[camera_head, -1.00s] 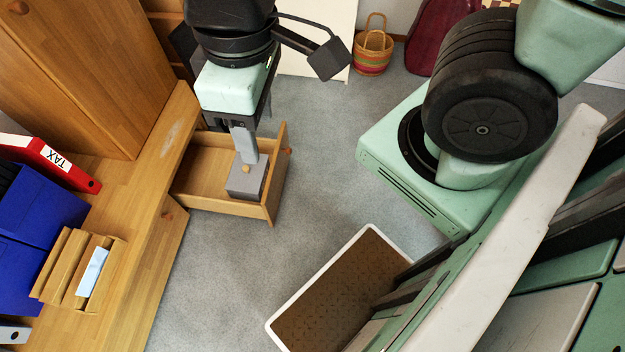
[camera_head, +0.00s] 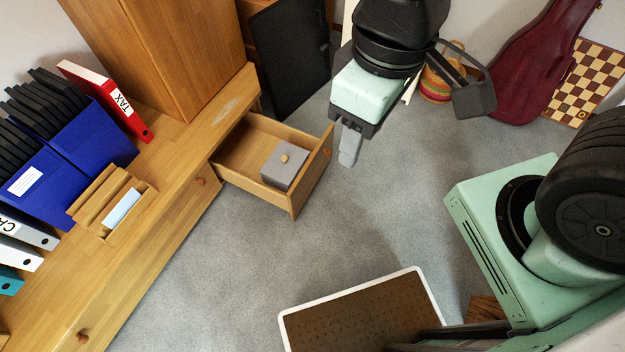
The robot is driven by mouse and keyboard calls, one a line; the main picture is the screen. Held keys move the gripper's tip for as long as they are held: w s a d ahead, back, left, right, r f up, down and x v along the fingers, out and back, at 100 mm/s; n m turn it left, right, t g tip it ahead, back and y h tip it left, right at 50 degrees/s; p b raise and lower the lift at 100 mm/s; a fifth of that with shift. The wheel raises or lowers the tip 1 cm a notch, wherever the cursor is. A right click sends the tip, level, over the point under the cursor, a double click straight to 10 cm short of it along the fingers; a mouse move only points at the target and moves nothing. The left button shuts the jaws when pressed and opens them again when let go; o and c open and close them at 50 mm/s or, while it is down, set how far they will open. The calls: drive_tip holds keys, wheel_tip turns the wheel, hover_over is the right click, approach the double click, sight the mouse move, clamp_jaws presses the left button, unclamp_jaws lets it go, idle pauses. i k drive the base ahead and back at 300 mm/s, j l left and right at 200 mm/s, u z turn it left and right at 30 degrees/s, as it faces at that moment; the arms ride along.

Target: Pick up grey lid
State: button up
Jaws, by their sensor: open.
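The grey lid (camera_head: 286,163) is the top of a small grey box with a round wooden knob (camera_head: 284,157). The box (camera_head: 280,179) stands inside the open wooden drawer (camera_head: 238,158), towards its front right corner. The lid appears to sit on the box. My gripper (camera_head: 348,157) hangs to the right of the drawer, apart from the lid, pointing down over the grey floor. It is open with nothing seen between its fingers; from this side the fingers overlap.
A wooden desk (camera_head: 172,193) with binders and blue file boxes runs along the left. A brown, white-rimmed tray (camera_head: 350,293) lies below. A striped basket (camera_head: 434,88), a dark red case (camera_head: 520,75) and a chessboard (camera_head: 588,80) are at the back right. Grey floor is clear in the middle.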

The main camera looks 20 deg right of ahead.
sight(283, 164)
drive_tip(key=i+j+z, duration=0.3)
drive_tip(key=j, duration=0.35)
drive_tip(key=i+j+z, duration=0.3)
drive_tip(key=j, duration=0.45)
drive_tip(key=i+j+z, duration=0.15)
drive_tip(key=j, duration=0.25)
drive_tip(key=i+j+z, duration=0.15)
drive_tip(key=j, duration=0.3)
drive_tip(key=i, duration=0.05)
